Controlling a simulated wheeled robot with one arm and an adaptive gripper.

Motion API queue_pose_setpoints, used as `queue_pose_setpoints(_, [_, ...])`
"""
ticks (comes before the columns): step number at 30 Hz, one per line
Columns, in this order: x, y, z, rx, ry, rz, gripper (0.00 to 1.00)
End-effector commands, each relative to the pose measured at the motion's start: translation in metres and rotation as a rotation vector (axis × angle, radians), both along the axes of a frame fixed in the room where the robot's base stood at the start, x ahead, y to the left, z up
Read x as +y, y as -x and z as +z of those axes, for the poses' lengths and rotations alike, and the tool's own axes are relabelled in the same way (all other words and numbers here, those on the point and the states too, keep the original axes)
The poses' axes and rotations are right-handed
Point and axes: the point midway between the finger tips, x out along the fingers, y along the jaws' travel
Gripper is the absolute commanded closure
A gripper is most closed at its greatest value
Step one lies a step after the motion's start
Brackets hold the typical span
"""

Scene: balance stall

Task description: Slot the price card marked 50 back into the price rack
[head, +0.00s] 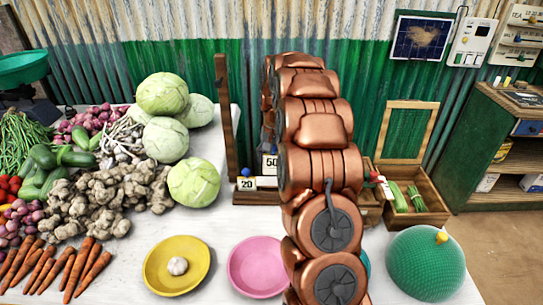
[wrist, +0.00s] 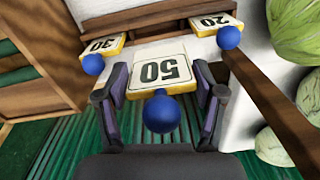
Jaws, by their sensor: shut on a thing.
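The price card marked 50 (wrist: 162,72) is white with a yellow edge and a blue ball knob (wrist: 160,112). It looks upside down in the wrist view. My gripper (wrist: 163,85) is shut on it, one finger at each side. In the head view the 50 card (head: 270,164) shows beside my arm, higher than the 20 card (head: 247,183); my fingers are hidden there. The wooden price rack (head: 254,197) stands at the table's back. In the wrist view, the 30 card (wrist: 103,46) and 20 card (wrist: 212,24) flank the 50 card. I cannot tell whether it touches the rack.
A tall wooden post (head: 226,115) stands close to the rack's left; it also shows in the wrist view (wrist: 265,105). Cabbages (head: 194,183) lie further left. A wooden crate (head: 430,205) is right of my arm. Yellow (head: 160,279) and pink (head: 245,284) bowls stand in front.

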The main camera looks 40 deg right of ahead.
Motion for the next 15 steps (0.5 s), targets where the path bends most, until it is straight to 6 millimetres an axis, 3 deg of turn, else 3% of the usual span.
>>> queue_pose_setpoints(15, [0.000,0.000,-0.026,0.000,0.000,0.000,0.58])
